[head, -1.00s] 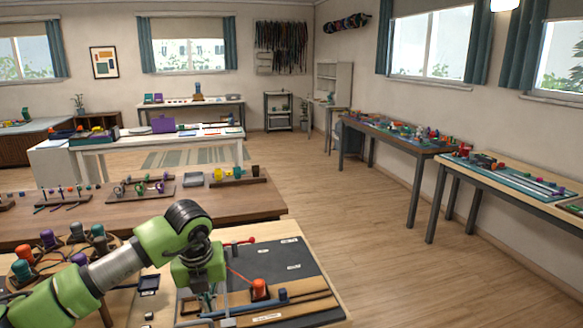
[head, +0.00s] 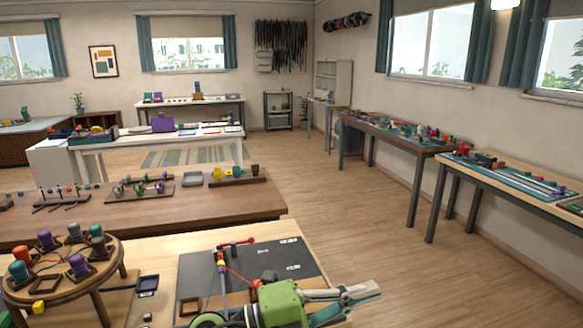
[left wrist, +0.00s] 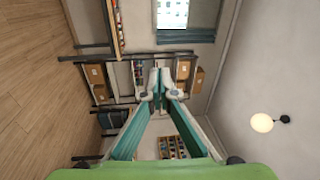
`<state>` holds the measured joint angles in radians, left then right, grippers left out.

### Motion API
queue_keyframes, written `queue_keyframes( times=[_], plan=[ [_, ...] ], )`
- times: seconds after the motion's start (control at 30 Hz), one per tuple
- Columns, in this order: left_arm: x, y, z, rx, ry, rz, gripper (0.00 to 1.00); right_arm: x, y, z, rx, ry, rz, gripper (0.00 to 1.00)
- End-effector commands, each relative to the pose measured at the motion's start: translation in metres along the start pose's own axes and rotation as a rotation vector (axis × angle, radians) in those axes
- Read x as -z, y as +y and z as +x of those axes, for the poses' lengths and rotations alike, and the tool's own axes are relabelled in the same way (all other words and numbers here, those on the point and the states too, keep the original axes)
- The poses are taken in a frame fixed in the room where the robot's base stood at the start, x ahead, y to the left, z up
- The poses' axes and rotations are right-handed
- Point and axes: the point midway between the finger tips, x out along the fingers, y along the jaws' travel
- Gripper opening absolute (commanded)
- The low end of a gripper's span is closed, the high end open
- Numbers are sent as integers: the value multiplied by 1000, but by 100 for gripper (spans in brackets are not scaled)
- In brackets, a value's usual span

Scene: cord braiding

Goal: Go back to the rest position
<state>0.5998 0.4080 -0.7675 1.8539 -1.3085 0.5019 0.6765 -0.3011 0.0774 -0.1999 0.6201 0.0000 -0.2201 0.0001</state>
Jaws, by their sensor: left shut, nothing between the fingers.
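My left gripper (head: 372,291) is low in the head view, stretched out to the right past the front right of the dark board (head: 298,257). Its fingers look closed and hold nothing. In the left wrist view the fingers (left wrist: 158,88) come together at the tips, with only the room behind them. My green wrist covers part of the board's front, including most of a red piece there. My right gripper is not in view.
A round wooden stand (head: 112,268) with several coloured bobbins is at the left. A red cord piece (head: 236,242) lies on the board's back edge. A brown table (head: 235,203) stands behind. The floor (head: 365,235) at right is clear.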

Motion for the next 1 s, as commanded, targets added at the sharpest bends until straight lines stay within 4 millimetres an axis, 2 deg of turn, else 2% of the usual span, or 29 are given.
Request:
queue_keyframes(
  times=[0.03, 0.1, 0.17, 0.23, 0.27, 0.37, 0.43, 0.5, 0.57, 0.67, 0.7, 0.8, 0.9, 1.0],
  plan=[
    [-5, -20, -7, 126, -68, -73, 0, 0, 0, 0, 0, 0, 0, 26],
    [-23, -44, -25, 283, -186, -169, 0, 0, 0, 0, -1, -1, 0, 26],
    [-43, -56, -48, 399, -303, -257, 0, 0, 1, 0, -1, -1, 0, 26],
    [-69, -58, -82, 510, -454, -369, 0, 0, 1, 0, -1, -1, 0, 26],
    [-80, -55, -98, 548, -523, -418, 0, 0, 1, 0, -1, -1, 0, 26],
    [-110, -26, -156, 639, -766, -592, 0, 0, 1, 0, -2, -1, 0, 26],
    [-122, 6, -198, 666, -937, -714, 0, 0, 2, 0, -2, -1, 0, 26],
    [-124, 45, -236, 664, -1098, -836, 0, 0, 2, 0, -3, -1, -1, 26],
    [-118, 80, -266, 643, -1228, -938, 0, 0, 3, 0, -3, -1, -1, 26],
    [-94, 138, -309, 573, -1426, -1104, 0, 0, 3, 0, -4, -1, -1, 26],
    [-80, 161, -324, 534, -1499, -1170, 0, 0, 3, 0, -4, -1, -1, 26],
    [-39, 209, -354, 421, -1648, -1318, 0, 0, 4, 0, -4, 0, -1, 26],
    [1, 242, -374, 310, -1753, -1437, 0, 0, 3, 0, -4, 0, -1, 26],
    [40, 265, -387, 202, -1828, -1535, 0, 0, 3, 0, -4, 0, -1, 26]
  ],
)
